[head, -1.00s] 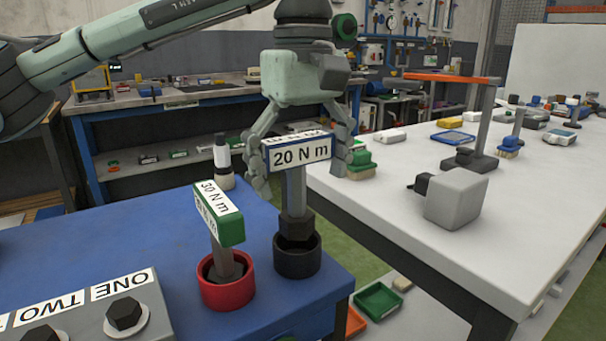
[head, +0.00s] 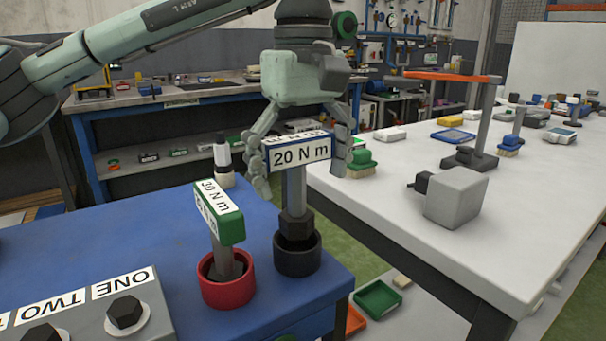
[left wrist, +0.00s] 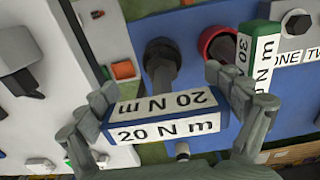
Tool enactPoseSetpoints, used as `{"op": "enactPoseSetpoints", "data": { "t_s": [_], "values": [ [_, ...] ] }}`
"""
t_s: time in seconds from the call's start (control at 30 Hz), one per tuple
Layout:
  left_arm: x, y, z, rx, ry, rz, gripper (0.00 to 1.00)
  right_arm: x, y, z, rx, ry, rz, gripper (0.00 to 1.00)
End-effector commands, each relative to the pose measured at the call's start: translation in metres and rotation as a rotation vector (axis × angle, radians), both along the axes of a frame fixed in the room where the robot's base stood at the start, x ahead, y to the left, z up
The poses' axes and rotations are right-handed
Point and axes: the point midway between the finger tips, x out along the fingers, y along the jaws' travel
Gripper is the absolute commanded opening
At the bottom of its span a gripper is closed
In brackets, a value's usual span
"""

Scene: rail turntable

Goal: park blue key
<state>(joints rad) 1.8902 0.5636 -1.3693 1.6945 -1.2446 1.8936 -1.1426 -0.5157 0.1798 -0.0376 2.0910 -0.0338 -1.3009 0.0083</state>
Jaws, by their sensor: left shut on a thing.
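The blue key (head: 301,153) is a T-shaped tool with a blue-edged head labelled 20 N m and a dark hex lower part. It stands upright, its lower end at the mouth of a black cup (head: 297,260); I cannot tell how deep it sits. My left gripper (head: 303,158) is shut on the key's head, with fingers at both ends. The left wrist view shows the blue key (left wrist: 165,118) between the fingers. My right gripper is not in view.
A green key (head: 230,228) labelled 30 N m stands tilted in a red cup (head: 227,292), close to the left. A grey block (head: 90,310) with hex bolts lies at the front left. A white table (head: 400,205) with a grey cube (head: 456,197) is at the right.

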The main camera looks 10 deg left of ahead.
Motion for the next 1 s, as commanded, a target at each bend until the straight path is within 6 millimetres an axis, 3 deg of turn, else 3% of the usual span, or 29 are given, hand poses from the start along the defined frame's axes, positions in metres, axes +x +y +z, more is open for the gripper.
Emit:
{"op": "enactPoseSetpoints", "data": {
  "t_s": [1.0],
  "values": [
    [0.0,0.0,-0.026,-0.002,-0.001,0.0,0.46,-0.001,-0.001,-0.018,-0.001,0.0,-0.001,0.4]
  ]
}}
